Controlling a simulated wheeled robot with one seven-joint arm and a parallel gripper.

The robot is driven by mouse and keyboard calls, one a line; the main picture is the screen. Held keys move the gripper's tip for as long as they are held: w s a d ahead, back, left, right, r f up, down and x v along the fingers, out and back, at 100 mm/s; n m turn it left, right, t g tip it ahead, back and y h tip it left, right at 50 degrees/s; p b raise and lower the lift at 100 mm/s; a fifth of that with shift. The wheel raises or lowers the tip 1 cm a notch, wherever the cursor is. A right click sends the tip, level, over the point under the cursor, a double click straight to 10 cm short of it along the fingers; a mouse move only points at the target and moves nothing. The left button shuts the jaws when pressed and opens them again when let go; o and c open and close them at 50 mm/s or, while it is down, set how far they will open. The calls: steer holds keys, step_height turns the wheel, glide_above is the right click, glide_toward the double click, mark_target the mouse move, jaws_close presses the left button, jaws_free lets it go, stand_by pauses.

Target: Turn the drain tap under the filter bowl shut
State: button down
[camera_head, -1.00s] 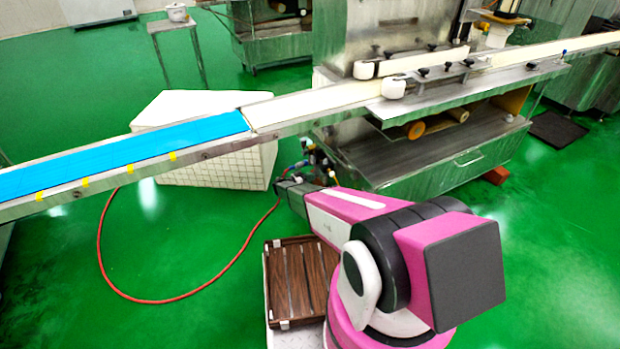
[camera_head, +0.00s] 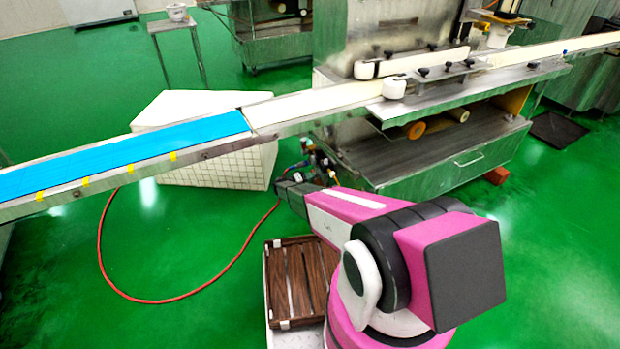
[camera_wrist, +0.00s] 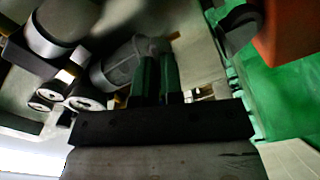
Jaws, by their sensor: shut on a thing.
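In the wrist view, my gripper (camera_wrist: 157,62) reaches up from its dark body with two narrow green-tinted fingers close together. It is shut on a small part at the lower end of a grey rounded cylinder, which looks like the filter bowl (camera_wrist: 118,67). That small part is where the drain tap would be, but the fingers and shadow mostly hide it, so I cannot tell its angle. In the head view, my gripper (camera_head: 283,186) is beside the cluster of fittings (camera_head: 318,165) at the machine's left side, and the bowl and tap are too small to make out.
A red hose (camera_head: 190,301) loops over the green floor from the fittings. The conveyor (camera_head: 180,147) runs above and behind my gripper. A white tiled block (camera_head: 220,160) stands to the left. A brown slatted crate (camera_head: 297,280) is below my arm.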

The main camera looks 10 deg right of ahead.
steer(key=shift+f+n, duration=0.15)
steer(key=shift+n, duration=2.15)
steer(key=c, duration=1.3)
jaws_free()
steer(key=shift+o, duration=0.2)
steer(key=v, duration=1)
steer(key=shift+a, duration=0.4)
steer(key=shift+s, duration=0.1)
